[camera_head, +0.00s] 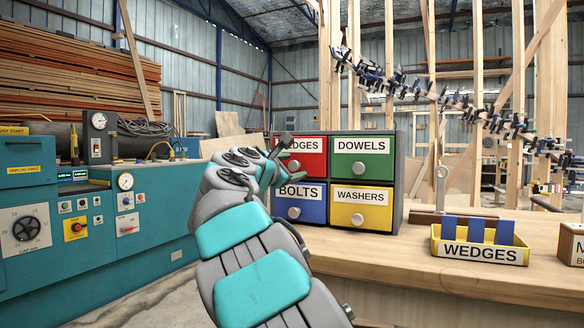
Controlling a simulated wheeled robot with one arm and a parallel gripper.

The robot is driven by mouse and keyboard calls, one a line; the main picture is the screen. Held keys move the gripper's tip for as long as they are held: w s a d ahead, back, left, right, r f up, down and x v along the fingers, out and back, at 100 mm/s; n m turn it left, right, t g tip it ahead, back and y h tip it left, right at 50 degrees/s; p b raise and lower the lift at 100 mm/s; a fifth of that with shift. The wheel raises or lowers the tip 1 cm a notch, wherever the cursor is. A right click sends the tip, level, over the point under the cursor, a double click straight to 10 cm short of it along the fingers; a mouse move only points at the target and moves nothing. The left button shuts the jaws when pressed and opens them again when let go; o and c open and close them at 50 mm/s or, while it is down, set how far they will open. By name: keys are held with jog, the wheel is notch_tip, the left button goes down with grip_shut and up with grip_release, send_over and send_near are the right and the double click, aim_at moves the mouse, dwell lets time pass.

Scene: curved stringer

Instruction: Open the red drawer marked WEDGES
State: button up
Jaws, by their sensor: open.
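The red drawer (312,158) is the upper left one in a dark cabinet of small drawers on the bench. Its white label is partly hidden by my gripper and reads "EDGES" where it shows. Its round metal knob (294,165) is visible low on the front. The drawer looks closed, its front level with the others. My gripper (281,160) is just in front of the left side of the red drawer, beside the knob. It is open and seems to hold nothing. I cannot tell whether a finger touches the knob.
A green DOWELS drawer (362,160), a blue BOLTS drawer (313,211) and a yellow WASHERS drawer (361,218) adjoin it. A yellow bin (479,255) marked WEDGES holds blue pieces on the wooden bench (400,262). A teal machine (95,240) stands at left.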

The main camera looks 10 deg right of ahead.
jog(key=shift+d, duration=0.1)
grip_shut()
dwell(0.5)
dwell(0.9)
